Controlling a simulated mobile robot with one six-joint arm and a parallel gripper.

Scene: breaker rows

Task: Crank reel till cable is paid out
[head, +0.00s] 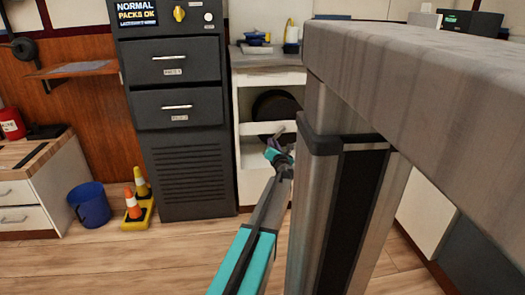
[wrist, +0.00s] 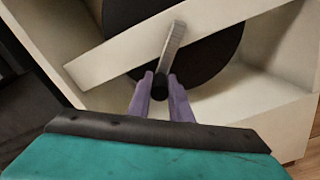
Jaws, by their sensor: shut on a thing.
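The dark round reel (head: 272,106) sits inside a white open cabinet, partly behind a white crossbar. In the wrist view, the reel (wrist: 205,62) shows above and below the white bar. A grey crank arm (wrist: 173,45) slants down in front of the bar to a dark handle (wrist: 159,88). My gripper (wrist: 161,84) has its two purple fingers closed around this handle. In the head view, my gripper (head: 277,143) is small at the cabinet opening, and its grip is hard to make out there. No cable can be made out.
A large grey counter slab (head: 420,85) on a metal post (head: 335,200) stands close on the right of my arm. A dark drawer cabinet (head: 180,110) stands left of the reel.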

